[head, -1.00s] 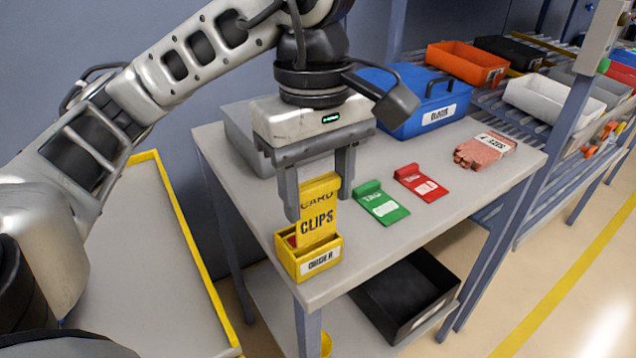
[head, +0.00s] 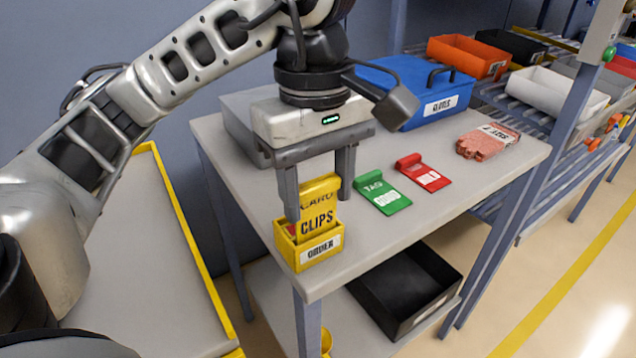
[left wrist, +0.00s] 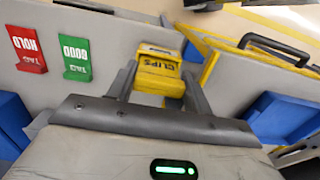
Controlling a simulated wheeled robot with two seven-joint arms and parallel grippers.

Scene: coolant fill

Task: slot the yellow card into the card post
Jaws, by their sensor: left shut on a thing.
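The yellow card (head: 318,212), printed CARD CLIPS, stands upright with its lower end inside a small yellow open-topped box labelled ORDER (head: 318,252), which appears to be the card post. The box sits at the near left corner of the grey table. My left gripper (head: 318,206) points down from above, shut on the card with one finger at each side. In the left wrist view, the card (left wrist: 158,68) shows between the fingers, with part of the box hidden. How deep the card's lower edge sits is hidden by the box's front wall. My right gripper is not in view.
A green tag (head: 382,193) and a red tag (head: 424,172) lie right of the box. Gloves (head: 486,143) lie farther right, and a blue case (head: 420,88) stands behind. A black bin (head: 405,290) is on the lower shelf. The tabletop's front middle is clear.

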